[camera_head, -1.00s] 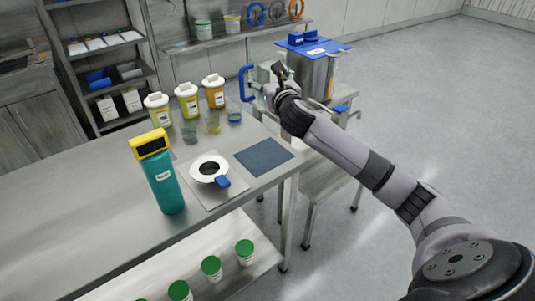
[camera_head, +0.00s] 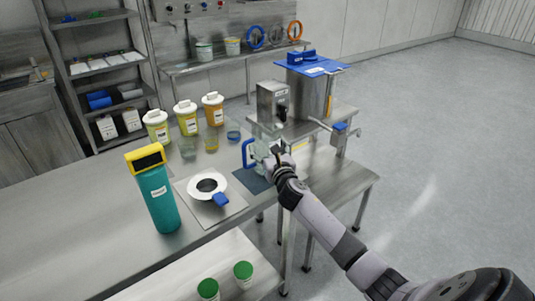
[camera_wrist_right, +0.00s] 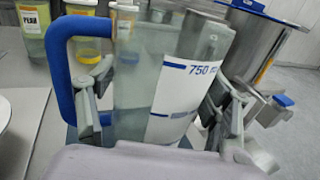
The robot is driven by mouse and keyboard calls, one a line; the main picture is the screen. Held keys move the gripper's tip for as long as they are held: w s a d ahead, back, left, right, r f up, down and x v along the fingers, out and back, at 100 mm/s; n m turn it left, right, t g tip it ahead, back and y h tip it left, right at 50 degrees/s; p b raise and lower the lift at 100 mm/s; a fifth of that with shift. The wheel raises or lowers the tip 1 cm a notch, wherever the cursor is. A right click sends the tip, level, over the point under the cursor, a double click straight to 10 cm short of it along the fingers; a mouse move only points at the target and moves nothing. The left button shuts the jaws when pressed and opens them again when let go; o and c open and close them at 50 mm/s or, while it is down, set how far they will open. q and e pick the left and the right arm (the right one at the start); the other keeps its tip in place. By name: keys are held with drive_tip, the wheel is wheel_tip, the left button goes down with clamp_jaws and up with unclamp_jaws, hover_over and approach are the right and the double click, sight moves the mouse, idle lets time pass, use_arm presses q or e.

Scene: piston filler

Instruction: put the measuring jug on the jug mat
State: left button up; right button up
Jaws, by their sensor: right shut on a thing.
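The clear measuring jug (camera_head: 263,149) has a blue handle and shows near the middle of the head view. In the right wrist view the jug (camera_wrist_right: 140,95) looks upright, with a white label reading 750. My right gripper (camera_head: 279,160) is shut on the jug's body, with a finger on either side in the right wrist view (camera_wrist_right: 165,110). The dark blue jug mat (camera_head: 247,180) lies on the bench, partly hidden by the jug and my gripper. The jug is over or on the mat; I cannot tell whether it touches. My left gripper is out of view.
A teal bottle (camera_head: 158,198) with a yellow top stands further left. Lidded tubs (camera_head: 186,117) and small beakers stand behind. The filler's steel hopper (camera_head: 308,95) is at back right.

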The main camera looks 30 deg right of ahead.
drive_tip(key=shift+f, duration=0.65)
drive_tip(key=o, duration=1.7)
drive_tip(key=shift+c, duration=0.2)
drive_tip(key=v, duration=1.2)
drive_tip(key=shift+r, duration=0.1)
